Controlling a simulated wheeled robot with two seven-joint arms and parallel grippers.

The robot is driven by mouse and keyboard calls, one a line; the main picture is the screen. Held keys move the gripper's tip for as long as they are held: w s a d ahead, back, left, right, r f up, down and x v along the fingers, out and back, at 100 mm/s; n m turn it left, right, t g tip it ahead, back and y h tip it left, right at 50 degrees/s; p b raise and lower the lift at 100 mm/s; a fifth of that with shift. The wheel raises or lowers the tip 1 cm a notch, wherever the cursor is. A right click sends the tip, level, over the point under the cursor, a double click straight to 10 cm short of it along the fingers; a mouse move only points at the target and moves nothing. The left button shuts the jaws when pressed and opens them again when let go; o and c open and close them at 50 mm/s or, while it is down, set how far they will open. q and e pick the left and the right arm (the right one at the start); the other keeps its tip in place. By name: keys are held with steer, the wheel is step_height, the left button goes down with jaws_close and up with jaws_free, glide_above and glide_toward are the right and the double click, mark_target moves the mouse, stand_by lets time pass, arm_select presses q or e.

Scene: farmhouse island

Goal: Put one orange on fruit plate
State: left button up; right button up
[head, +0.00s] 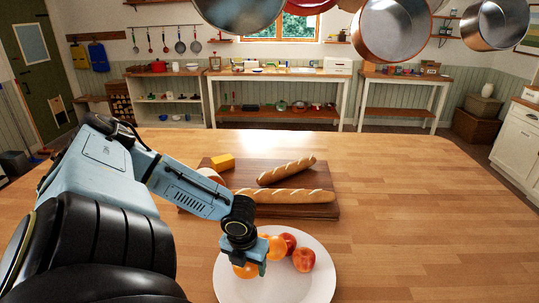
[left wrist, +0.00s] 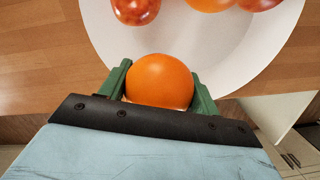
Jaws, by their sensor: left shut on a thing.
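My left gripper (head: 247,264) is over the left side of the white fruit plate (head: 290,290). It is shut on an orange (head: 244,271). In the left wrist view this orange (left wrist: 160,82) sits between the two green fingers, in front of the plate (left wrist: 215,55). I cannot tell whether it touches the plate. Another orange (head: 273,249) lies on the plate to the right of the gripper, beside two red fruits (head: 304,260) (head: 290,240). The gripper partly covers the fruit behind it. My right gripper does not show.
Behind the plate lies a wooden board (head: 325,210) with two baguettes (head: 287,171) (head: 290,196) and a yellow cheese block (head: 222,162). The wooden island top (head: 430,220) is clear to the right. Pans (head: 395,30) hang above.

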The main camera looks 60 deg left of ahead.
arm_select(q)
step_height(320, 180, down, 5)
steer(key=b, duration=0.4)
steer(key=shift+s+f, duration=0.1)
steer(key=shift+f+b, duration=1.25)
steer(key=shift+f, duration=0.85)
steer(key=shift+f, duration=0.2)
steer(key=o, duration=0.8)
steer(key=shift+r, duration=0.1)
steer(key=r+p, duration=0.2)
steer(key=r, duration=0.1)
steer(key=r+p, duration=0.3)
steer(key=s+r+p, duration=0.1)
steer(key=r+p, duration=0.1)
steer(key=r, duration=0.1)
steer(key=shift+d+r+p, duration=0.3)
steer(key=shift+r+p, duration=0.1)
steer(key=shift+d+f+b, duration=0.1)
steer(key=shift+b, duration=0.2)
steer(key=shift+s+r, duration=0.1)
steer(key=shift+r, duration=1.05)
